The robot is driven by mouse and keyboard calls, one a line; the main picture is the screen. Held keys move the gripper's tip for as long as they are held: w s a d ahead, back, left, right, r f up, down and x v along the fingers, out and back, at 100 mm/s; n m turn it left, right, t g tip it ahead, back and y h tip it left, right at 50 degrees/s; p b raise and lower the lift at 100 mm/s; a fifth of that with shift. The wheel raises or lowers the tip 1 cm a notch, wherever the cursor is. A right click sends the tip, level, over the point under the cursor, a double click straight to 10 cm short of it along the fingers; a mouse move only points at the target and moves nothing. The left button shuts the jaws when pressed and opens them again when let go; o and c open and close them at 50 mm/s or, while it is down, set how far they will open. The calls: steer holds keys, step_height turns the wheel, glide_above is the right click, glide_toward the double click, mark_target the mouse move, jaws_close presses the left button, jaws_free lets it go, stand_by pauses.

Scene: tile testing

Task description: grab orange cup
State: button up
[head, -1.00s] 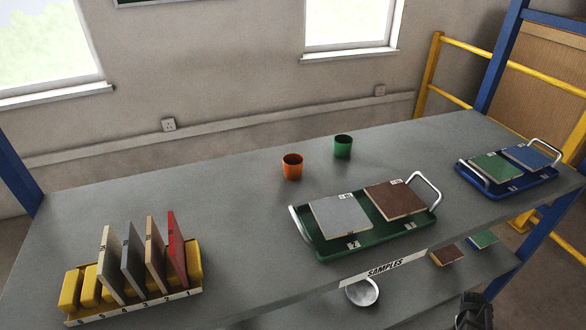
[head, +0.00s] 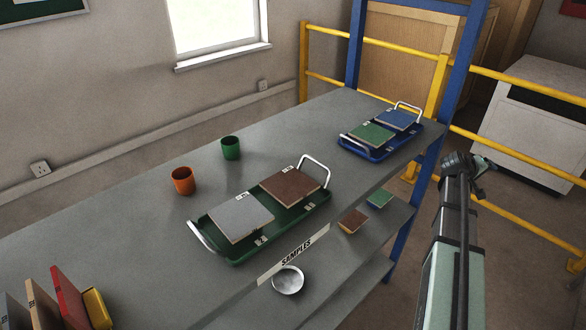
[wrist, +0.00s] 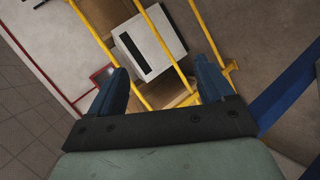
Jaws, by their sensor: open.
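The orange cup (head: 183,181) stands upright on the grey table (head: 120,213), left of the green tray, in the head view. A green cup (head: 231,147) stands behind it and to its right. My gripper shows in the wrist view (wrist: 158,88) with its two blue fingers wide apart and nothing between them. In the head view my arm rises at the right, beyond the table's front edge, far from the orange cup. The wrist view shows floor, yellow rails and a white cabinet, and no cup.
A green tray (head: 238,259) with grey and brown tiles stands right of the orange cup. A blue tray (head: 371,154) with two tiles is farther right. A tile rack (head: 97,308) is at lower left. A blue post (head: 424,165) and yellow rails (head: 520,152) stand near my arm.

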steer(key=d+r+t+h, duration=0.15)
steer(key=d+r, duration=0.25)
steer(key=r, duration=1)
steer(key=d+r+h, duration=0.3)
steer(key=r, duration=1.1)
steer(key=w+a+r, duration=0.2)
steer(key=a+r, duration=0.2)
steer(key=a, duration=0.1)
steer(key=w+a+f+t+y, duration=0.15)
steer(key=a+y, duration=0.25)
steer(key=a, duration=1.5)
steer(key=w+a+f+t+y, duration=0.1)
steer(key=w+a+y, duration=0.25)
steer(key=a, duration=1.55)
steer(key=n+g+y, duration=0.4)
steer(key=g+y, duration=0.2)
steer(key=y, duration=0.5)
glide_toward(183, 177)
steer(key=f, duration=0.2)
steer(key=shift+s+a+f, duration=0.2)
steer(key=shift+a+f, duration=0.15)
steer(key=shift+f, duration=0.05)
steer(key=shift+d+x, duration=0.15)
steer(key=shift+x, duration=1.15)
steer(key=shift+d+x, duration=0.15)
steer(key=shift+x, duration=1.15)
